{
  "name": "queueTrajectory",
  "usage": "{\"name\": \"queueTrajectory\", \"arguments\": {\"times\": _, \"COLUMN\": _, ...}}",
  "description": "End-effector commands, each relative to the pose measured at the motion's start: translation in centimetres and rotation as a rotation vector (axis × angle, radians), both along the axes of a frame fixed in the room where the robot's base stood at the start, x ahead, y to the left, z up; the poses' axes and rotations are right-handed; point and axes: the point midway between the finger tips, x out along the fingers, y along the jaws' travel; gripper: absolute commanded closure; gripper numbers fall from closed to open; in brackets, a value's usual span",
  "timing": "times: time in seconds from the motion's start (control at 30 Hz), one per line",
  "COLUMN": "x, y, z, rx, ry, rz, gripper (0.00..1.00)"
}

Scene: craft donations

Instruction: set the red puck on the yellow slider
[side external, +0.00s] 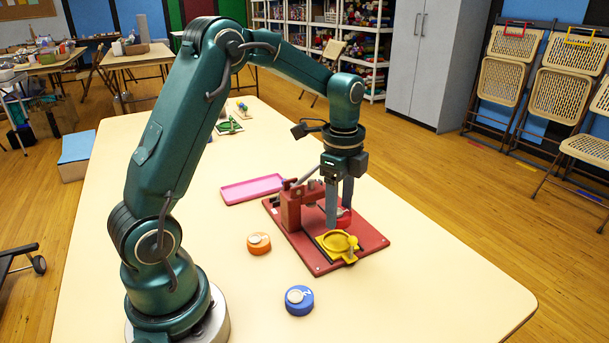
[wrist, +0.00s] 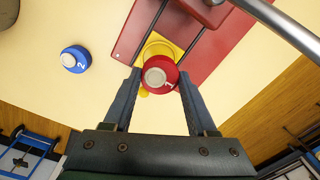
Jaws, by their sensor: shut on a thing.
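My gripper (side external: 339,222) points down, shut on the red puck (side external: 345,217), which has a pale round top marked 1. In the wrist view the puck (wrist: 160,74) sits between my fingertips (wrist: 159,80) and hides part of the yellow slider. The slider (wrist: 158,47) shows beyond the puck in the wrist view.
The red press (side external: 291,212) with a grey lever (side external: 307,175) stands close beside my gripper on its red base (side external: 372,238). An orange puck (side external: 258,243), a blue puck (side external: 299,300) and a pink tray (side external: 251,188) lie on the table. The front right is clear.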

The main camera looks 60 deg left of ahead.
Motion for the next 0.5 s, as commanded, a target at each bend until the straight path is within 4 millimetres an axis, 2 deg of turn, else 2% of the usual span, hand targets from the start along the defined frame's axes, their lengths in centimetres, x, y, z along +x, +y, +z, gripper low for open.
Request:
{"name": "queueTrajectory", "arguments": {"times": 0.2, "x": -0.1, "y": 0.0, "z": -2.3, "rx": 0.0, "ry": 0.003, "rz": 0.001, "gripper": 0.96}}
{"name": "queueTrajectory", "arguments": {"times": 0.5, "x": 0.0, "y": 0.0, "z": -3.8, "rx": 0.0, "ry": -0.001, "rz": 0.001, "gripper": 0.96}}
